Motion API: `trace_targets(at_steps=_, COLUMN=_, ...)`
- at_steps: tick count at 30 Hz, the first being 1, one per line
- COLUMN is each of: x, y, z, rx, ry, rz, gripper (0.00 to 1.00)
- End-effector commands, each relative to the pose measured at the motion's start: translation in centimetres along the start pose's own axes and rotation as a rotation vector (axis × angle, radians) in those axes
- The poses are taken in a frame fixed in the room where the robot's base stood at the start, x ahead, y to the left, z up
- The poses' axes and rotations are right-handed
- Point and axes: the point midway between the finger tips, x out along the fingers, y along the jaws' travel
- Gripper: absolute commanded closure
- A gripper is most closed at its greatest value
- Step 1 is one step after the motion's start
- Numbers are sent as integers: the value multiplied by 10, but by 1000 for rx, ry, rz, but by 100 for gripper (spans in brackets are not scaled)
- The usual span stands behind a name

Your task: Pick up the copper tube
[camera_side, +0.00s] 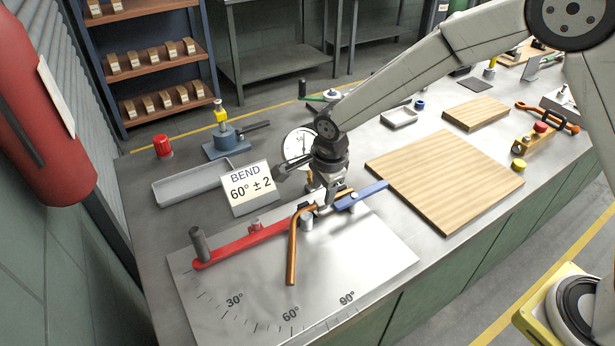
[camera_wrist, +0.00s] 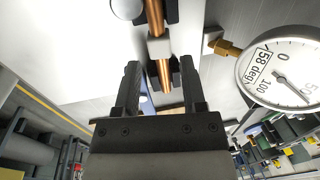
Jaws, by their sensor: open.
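The copper tube (camera_side: 292,250) is bent and lies on the metal bending plate (camera_side: 370,255); its long leg points toward the viewer near the 60° mark. Its other leg passes under my gripper (camera_side: 327,200). In the wrist view the copper tube (camera_wrist: 155,15) runs down from the top edge, crosses a light grey block (camera_wrist: 160,47), and ends between and beyond the fingers. My gripper (camera_wrist: 161,72) is open, with one finger on each side of the tube's line. The side view hides the finger contact, so I cannot tell whether they touch.
A red lever (camera_side: 245,243) and a blue bar (camera_side: 362,195) lie by the tube. A dial gauge (camera_wrist: 280,80) stands close to my gripper's right in the wrist view. A "BEND 60° ± 2" sign (camera_side: 250,188), grey tray (camera_side: 195,182) and wooden board (camera_side: 445,180) are nearby.

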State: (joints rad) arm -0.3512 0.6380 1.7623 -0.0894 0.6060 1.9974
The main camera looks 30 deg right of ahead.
Motion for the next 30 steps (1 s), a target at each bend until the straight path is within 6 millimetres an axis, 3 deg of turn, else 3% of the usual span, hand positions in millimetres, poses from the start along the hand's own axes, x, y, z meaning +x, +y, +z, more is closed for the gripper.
trace_targets(at_steps=15, x=46, y=1, z=1, rx=0, ry=0, rz=1, gripper=47)
trace_targets(at_steps=30, x=50, y=1, z=1, rx=0, ry=0, rz=0, gripper=47)
